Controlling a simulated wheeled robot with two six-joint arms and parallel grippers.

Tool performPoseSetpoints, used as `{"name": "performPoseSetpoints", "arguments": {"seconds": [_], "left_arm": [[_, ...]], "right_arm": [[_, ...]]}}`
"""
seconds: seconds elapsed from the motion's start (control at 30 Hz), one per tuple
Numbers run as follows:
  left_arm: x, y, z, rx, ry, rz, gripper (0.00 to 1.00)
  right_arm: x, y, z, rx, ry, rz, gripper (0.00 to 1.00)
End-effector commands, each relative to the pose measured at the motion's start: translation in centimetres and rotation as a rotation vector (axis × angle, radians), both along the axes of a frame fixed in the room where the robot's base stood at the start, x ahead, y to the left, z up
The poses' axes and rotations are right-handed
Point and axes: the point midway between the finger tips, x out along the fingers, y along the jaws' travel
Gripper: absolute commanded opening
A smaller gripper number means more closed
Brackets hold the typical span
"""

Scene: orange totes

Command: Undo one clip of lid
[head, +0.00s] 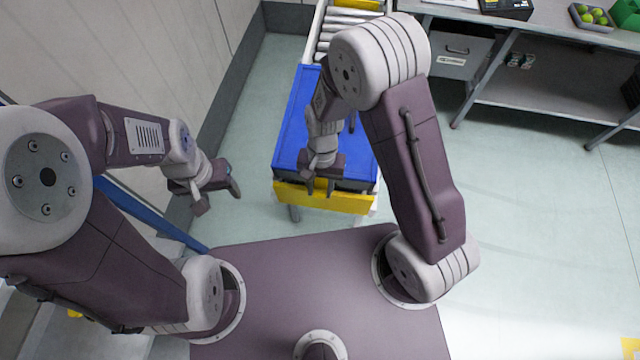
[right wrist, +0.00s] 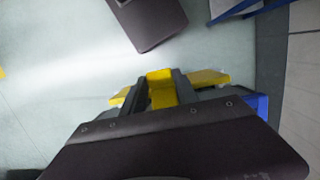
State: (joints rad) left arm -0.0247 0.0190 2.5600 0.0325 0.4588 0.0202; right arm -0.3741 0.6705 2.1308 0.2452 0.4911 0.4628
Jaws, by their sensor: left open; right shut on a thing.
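A blue lid (head: 297,130) lies on a dark tote (head: 358,186), of which only a strip of the near side shows. My right gripper (head: 321,190) is at the lid's near edge, pointing down. In the right wrist view its fingers (right wrist: 160,92) are close together at the edge, with yellow showing between them. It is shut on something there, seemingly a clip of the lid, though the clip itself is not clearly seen. A corner of the blue lid shows in that view (right wrist: 262,104). My left gripper (head: 220,197) is open and empty, left of the tote and apart from it.
A yellow bar (head: 345,201) crosses the near end of the roller conveyor (head: 313,42) under the tote. A grey bench (head: 545,95) with a tray of green fruit (head: 591,17) stands at the upper right. The floor right of the tote is clear; a wall is at left.

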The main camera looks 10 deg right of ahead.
Motion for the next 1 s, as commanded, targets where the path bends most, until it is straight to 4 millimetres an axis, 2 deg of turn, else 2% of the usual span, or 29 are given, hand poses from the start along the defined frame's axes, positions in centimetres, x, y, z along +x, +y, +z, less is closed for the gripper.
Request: {"name": "performPoseSetpoints", "arguments": {"seconds": [0.03, 0.1, 0.5, 1.0], "left_arm": [[0.0, 0.0, 0.9, 0.0, 0.0, 0.0, 0.58], [0.0, 0.0, 1.3, 0.0, 0.0, 0.0, 0.58], [0.0, 0.0, 2.4, 0.0, 0.0, 0.0, 0.58], [0.0, 0.0, 2.6, 0.0, 0.0, 0.0, 0.58]], "right_arm": [[0.1, -0.1, 0.5, 0.01, 0.033, -0.005, 0.0], [0.2, -0.1, 0.6, 0.027, 0.085, -0.004, 0.0], [0.5, -0.2, 1.2, 0.106, 0.328, -0.003, 0.0], [0.7, -0.2, 1.5, 0.136, 0.421, 0.001, 0.0]]}}
